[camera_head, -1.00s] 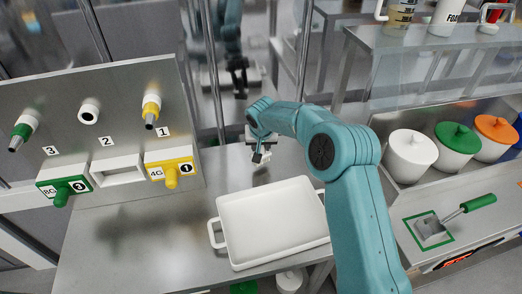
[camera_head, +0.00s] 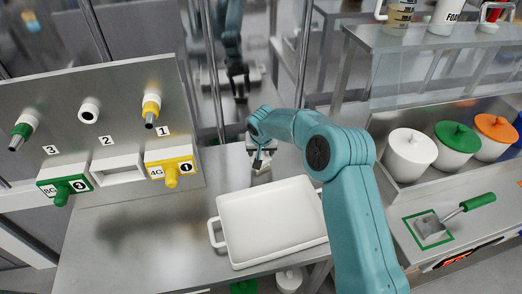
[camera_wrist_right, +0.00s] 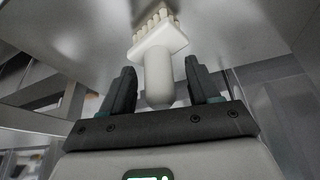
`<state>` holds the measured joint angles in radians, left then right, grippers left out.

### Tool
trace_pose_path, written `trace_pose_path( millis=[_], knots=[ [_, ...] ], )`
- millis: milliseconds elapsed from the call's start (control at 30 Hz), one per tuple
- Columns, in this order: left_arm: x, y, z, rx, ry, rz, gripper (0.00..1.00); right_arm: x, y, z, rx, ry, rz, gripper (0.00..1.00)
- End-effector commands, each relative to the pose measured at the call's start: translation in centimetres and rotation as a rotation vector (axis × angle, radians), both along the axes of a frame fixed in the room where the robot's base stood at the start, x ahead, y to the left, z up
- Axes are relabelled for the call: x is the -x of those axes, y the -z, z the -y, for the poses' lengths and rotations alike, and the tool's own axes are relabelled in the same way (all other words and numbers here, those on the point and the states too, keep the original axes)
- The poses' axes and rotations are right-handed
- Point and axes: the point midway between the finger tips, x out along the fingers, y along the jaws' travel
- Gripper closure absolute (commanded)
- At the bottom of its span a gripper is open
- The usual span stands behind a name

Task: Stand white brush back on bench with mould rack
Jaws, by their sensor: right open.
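The white brush (camera_wrist_right: 158,60) has a rounded handle and a block of short bristles. In the right wrist view its handle lies between the two fingers of my right gripper (camera_wrist_right: 155,88), with gaps on both sides. The bristles point away from the gripper toward the metal bench surface; I cannot tell whether they touch it. In the head view my right gripper (camera_head: 261,157) is low over the bench (camera_head: 130,245), behind the white tray, and largely hides the brush. A metal rack (camera_head: 100,135) with numbered places stands at the left of the bench. My left gripper is out of view.
A white tray (camera_head: 270,222) with handles lies just in front of the gripper. White pots (camera_head: 409,155) with lids, and a green-handled scraper (camera_head: 450,215) on a green-outlined square, are at the right. The bench left of the tray is bare.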

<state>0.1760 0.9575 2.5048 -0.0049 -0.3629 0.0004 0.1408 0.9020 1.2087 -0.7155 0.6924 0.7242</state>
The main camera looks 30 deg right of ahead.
Motion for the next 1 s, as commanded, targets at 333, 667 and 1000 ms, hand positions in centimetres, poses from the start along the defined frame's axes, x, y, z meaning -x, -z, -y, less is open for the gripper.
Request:
trace_pose_path(
  millis=[333, 667, 1000],
  knots=[
    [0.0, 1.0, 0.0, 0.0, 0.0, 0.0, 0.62, 2.2, -6.1, -1.1, 0.0, -0.002, 0.004, 0.39],
    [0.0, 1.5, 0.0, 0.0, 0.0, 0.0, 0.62, 4.1, -10.9, -1.9, 0.0, 0.0, 0.001, 0.39],
    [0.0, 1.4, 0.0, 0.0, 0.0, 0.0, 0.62, 4.2, -11.3, -2.0, 0.0, 0.0, -0.001, 0.39]
  ],
)
